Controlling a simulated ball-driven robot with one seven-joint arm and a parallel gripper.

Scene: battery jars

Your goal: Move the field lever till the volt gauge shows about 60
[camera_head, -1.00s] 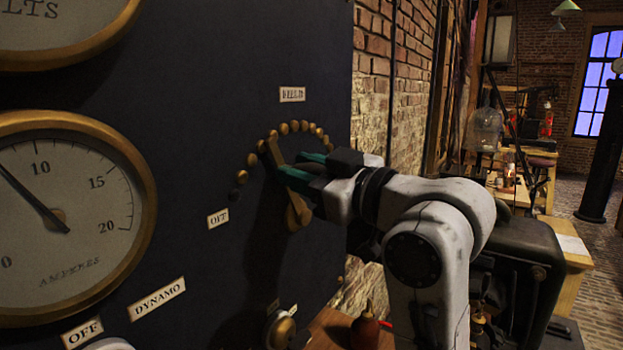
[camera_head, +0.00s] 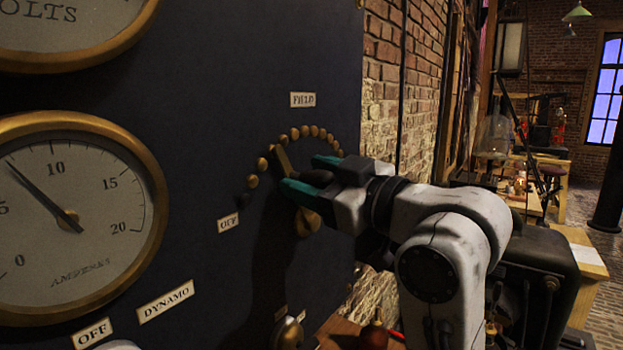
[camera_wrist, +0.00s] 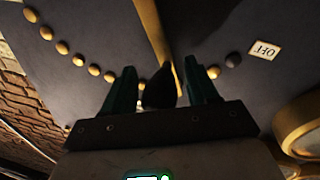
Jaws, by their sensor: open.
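The field lever (camera_head: 282,160) is a brass bar on the dark panel, its tip near the lower left end of an arc of brass studs, a few studs up from the OFF label. My gripper (camera_head: 309,177) is open beside the lever. In the wrist view the brass bar (camera_wrist: 156,38) runs down between the two teal fingers, with a dark piece, possibly its handle, between them; firm contact cannot be told. The volt gauge (camera_head: 60,35) is cut off at the top left; only its lower dial shows and its needle is out of view.
An ampere gauge (camera_head: 90,230) below it reads between 5 and 10. FIELD (camera_head: 303,100) and OFF (camera_head: 228,222) labels flank the stud arc (camera_head: 319,132). A brick wall (camera_head: 385,110) stands right of the panel.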

